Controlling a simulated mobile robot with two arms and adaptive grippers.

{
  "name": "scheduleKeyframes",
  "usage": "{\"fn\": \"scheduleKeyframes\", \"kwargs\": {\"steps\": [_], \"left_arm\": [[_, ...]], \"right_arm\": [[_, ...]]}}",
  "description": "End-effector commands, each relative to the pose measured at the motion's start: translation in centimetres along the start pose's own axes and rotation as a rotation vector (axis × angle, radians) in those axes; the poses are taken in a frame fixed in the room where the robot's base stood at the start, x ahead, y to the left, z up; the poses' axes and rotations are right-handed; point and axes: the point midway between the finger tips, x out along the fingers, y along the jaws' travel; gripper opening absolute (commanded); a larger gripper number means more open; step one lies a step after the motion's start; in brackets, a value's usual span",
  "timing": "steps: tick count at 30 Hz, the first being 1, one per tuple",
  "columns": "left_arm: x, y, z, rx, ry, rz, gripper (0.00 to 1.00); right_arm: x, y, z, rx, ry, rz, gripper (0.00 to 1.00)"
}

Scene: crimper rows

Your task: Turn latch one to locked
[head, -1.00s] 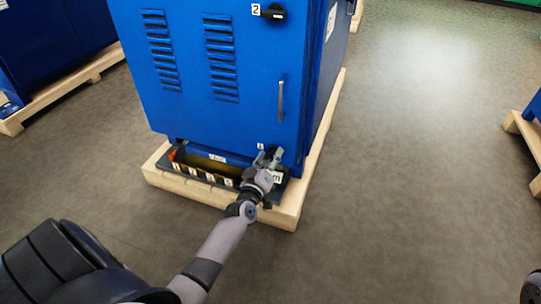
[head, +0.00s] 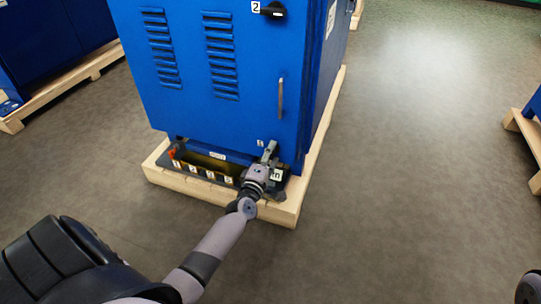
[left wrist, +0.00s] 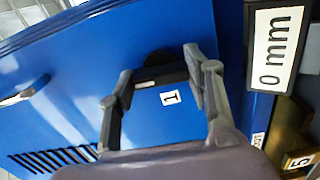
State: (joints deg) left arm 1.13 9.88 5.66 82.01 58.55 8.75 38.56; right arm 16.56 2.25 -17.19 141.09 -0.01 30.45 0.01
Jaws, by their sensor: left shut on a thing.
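The blue cabinet (head: 215,100) stands on a wooden pallet. Latch one is at its lower right, by the small label 1 (head: 260,143); in the head view my gripper largely hides it. My left gripper (head: 269,153) is at this latch. In the left wrist view, the left gripper's fingers (left wrist: 158,70) are shut on the black handle of latch one (left wrist: 160,76), beside the label 1 (left wrist: 171,98). The handle lies across between the two fingertips. My right gripper is not in view.
Latch two (head: 274,10) sits high on the same door, above a vertical door handle (head: 281,98). A dark tray with numbered compartments (head: 205,174) lies low in front, on the wooden pallet (head: 285,213).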

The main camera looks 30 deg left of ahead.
Motion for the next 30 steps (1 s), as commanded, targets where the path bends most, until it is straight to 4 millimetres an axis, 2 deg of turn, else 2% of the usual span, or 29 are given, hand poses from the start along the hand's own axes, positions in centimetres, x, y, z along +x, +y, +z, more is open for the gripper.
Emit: {"fn": "scheduleKeyframes", "kwargs": {"steps": [21, 22, 30], "left_arm": [[-0.01, -0.04, -0.10, -0.071, 0.002, 0.000, 0.19], [-0.01, -0.04, -0.10, -0.071, 0.002, 0.000, 0.48], [-0.01, -0.03, -0.05, -0.068, 0.001, 0.000, 0.66]], "right_arm": [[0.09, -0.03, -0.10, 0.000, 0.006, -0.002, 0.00], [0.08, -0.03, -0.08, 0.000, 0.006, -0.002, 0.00], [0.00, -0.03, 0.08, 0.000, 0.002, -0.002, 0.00]]}}
